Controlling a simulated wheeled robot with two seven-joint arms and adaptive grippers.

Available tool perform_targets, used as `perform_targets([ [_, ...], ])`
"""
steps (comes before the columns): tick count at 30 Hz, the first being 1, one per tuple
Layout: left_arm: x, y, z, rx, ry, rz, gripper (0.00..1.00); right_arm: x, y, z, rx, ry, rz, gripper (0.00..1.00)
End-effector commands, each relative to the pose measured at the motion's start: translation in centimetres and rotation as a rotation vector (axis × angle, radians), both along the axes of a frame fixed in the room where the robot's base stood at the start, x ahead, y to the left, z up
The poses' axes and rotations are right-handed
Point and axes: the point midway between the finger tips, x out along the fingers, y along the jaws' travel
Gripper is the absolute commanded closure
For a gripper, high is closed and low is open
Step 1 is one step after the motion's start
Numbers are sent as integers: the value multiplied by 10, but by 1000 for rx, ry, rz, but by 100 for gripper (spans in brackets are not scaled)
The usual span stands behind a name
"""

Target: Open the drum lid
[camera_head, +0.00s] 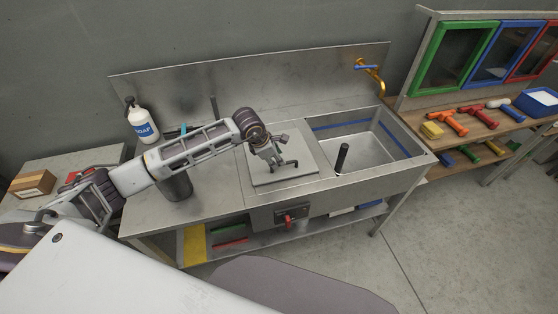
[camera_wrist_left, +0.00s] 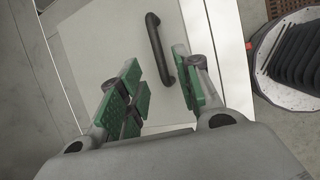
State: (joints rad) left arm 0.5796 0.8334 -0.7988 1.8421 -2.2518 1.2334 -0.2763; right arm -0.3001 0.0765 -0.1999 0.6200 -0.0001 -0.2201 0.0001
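A pale square lid (camera_head: 263,174) lies flat and closed on the steel counter, left of the sink basin. It also fills the middle of the left wrist view (camera_wrist_left: 105,45). A dark bar handle (camera_wrist_left: 158,48) stands on it. My left gripper (camera_head: 272,157) is above the lid, reaching in from the left. In the left wrist view its green-padded fingers (camera_wrist_left: 157,65) are spread, one on each side of the handle, with gaps visible. I cannot tell how far down the handle they reach. Whatever is under the lid is hidden. My right gripper is not in view.
The sink basin (camera_head: 352,150) holds an upright black cylinder (camera_head: 341,158). A soap bottle (camera_head: 142,122) and a metal pot (camera_head: 176,186) stand at the left of the counter. A red lever (camera_head: 289,222) is on the counter front. Tools lie on the right shelf (camera_head: 462,138).

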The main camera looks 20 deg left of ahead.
Motion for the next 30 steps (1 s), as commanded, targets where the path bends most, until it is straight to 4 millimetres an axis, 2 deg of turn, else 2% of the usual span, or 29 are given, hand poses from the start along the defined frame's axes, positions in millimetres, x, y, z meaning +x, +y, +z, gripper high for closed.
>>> perform_targets([
  [6,9,-6,-21,0,1,0,66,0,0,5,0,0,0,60],
  [12,13,-8,-34,0,1,0,66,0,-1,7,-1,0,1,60],
  [24,15,-9,-38,0,0,-1,66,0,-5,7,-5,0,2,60],
  [26,15,-9,-38,0,0,-1,71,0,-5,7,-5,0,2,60],
  [30,15,-9,-37,0,0,-1,89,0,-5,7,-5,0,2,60],
])
